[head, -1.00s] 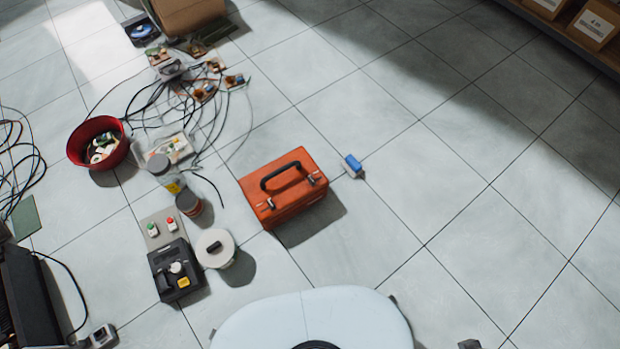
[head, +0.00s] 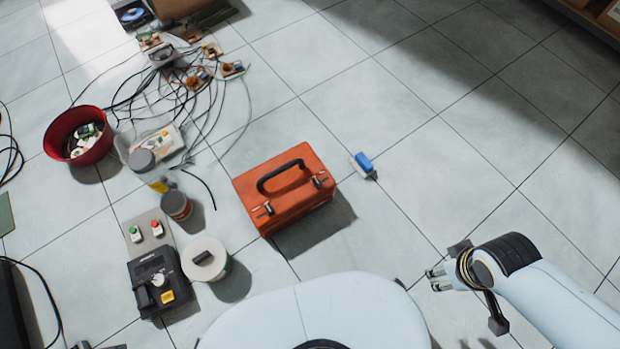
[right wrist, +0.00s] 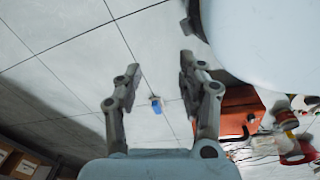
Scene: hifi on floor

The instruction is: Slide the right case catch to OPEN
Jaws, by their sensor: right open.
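The orange case (head: 284,191) with a black handle stands on the tiled floor in the middle of the head view. It has two silver catches on its front top edge; the right case catch (head: 317,182) is the one farther right, too small for its position to be read. My right gripper (head: 432,279) is at the lower right, well apart from the case, empty. In the right wrist view its fingers (right wrist: 156,85) are spread open, and the case (right wrist: 238,110) shows partly behind the right finger. My left gripper is out of view.
A blue and white block (head: 363,164) lies right of the case. A white round tub (head: 205,260), a black device (head: 158,280), a dark jar (head: 177,206) and a red bowl (head: 78,135) stand to the left. Cables and circuit boards spread behind. Floor between gripper and case is clear.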

